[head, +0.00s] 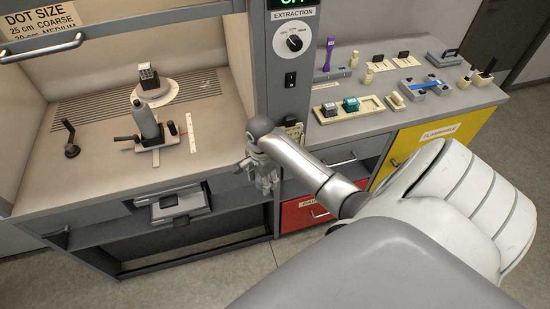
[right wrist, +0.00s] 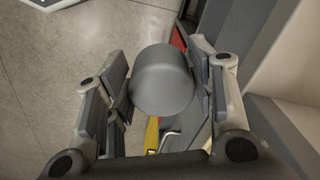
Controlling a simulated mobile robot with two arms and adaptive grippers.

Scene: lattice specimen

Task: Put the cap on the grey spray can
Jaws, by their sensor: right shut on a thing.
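The grey spray can (head: 148,124) stands in the fume hood, in the left part of the head view. A small pale nozzle (head: 136,101) shows at its top, with no cap over it. My right gripper (head: 267,186) hangs in front of the hood, to the right of the can and well apart from it. In the right wrist view, my right gripper (right wrist: 158,94) is shut on a plain grey cylindrical cap (right wrist: 163,80), held between its two fingers. The cap cannot be made out in the head view. My left gripper is out of view.
Dark fittings surround the can's foot, and a white strip (head: 191,132) lies to its right. Behind it, a dark block (head: 149,77) sits on a round white plate (head: 157,92). The hood's side post (head: 285,75) stands between its interior and the cluttered right bench (head: 340,127).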

